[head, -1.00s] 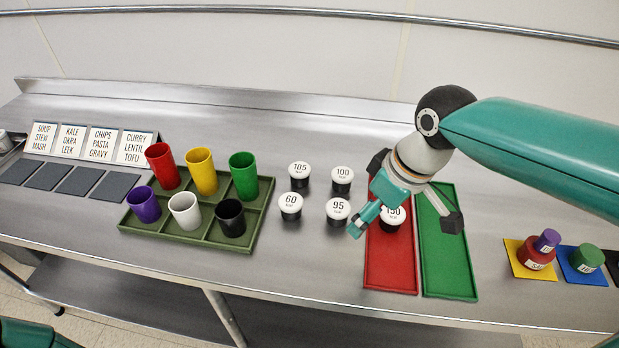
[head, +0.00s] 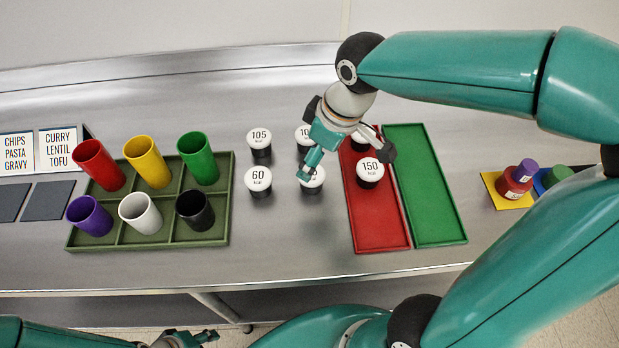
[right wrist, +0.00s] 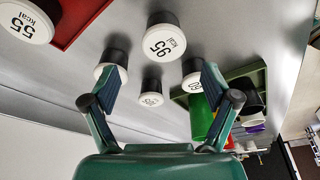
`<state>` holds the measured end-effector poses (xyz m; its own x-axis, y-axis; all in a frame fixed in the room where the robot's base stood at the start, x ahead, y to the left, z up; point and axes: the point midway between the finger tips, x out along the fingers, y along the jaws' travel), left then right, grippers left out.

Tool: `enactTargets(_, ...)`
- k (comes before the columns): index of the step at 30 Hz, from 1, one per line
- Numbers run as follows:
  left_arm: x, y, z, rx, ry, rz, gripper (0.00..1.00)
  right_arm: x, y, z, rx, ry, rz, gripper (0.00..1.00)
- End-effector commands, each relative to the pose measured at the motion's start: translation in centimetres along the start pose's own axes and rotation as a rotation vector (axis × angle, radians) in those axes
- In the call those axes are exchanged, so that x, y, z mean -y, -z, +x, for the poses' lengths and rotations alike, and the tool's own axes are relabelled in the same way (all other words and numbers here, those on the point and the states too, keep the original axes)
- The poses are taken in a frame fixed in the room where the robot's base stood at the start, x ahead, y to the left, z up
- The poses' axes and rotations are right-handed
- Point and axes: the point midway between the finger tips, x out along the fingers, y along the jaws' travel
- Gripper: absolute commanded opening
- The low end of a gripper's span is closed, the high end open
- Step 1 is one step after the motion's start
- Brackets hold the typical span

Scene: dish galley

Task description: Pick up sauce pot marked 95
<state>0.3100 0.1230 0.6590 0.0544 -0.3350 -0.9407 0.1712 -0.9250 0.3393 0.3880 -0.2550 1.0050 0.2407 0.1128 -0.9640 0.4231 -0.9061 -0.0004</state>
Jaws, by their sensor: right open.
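The sauce pot marked 95, black with a white lid, stands upright on the steel counter. In the head view its lid (head: 314,184) is partly hidden by a finger of my right gripper (head: 345,164). In the right wrist view the 95 pot (right wrist: 162,42) is clear, just beyond and between the open fingers of the right gripper (right wrist: 160,78), with nothing between them. I cannot tell the exact height of the fingers over the lid. My left gripper (head: 190,338) is low at the bottom edge of the head view, away from the pots; its opening is unclear.
Pots 60 (head: 258,180) and 105 (head: 260,140) stand left of the 95 pot; another (head: 303,134) stands behind it. A pot reading 150 (head: 369,171) is on the red tray (head: 382,235), beside a green tray (head: 440,210). A cup rack (head: 222,225) stands left.

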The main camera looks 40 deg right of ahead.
Motion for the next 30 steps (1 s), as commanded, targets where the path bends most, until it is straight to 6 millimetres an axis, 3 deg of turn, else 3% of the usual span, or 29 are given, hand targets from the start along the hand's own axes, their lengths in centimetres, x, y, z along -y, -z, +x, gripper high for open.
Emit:
enactTargets(10, 0.0, 0.0, -0.1, 0.0, 0.0, 0.0, 0.4, 0.1, -0.4, 2.7, 0.003, 0.001, 0.002, 0.86)
enactTargets(18, -0.1, 0.0, -0.2, -0.001, 0.0, 0.0, 0.4, 0.4, -0.8, 6.3, 0.002, 0.001, 0.003, 0.86)
enactTargets(27, -0.1, 0.0, -0.2, -0.001, 0.0, 0.0, 0.4, 0.4, -0.8, 6.7, -0.002, 0.0, 0.005, 0.86)
enactTargets(30, -0.1, 0.0, -0.2, 0.0, 0.0, 0.0, 0.4, 0.4, -0.8, 6.7, -0.002, -0.001, 0.005, 0.7)
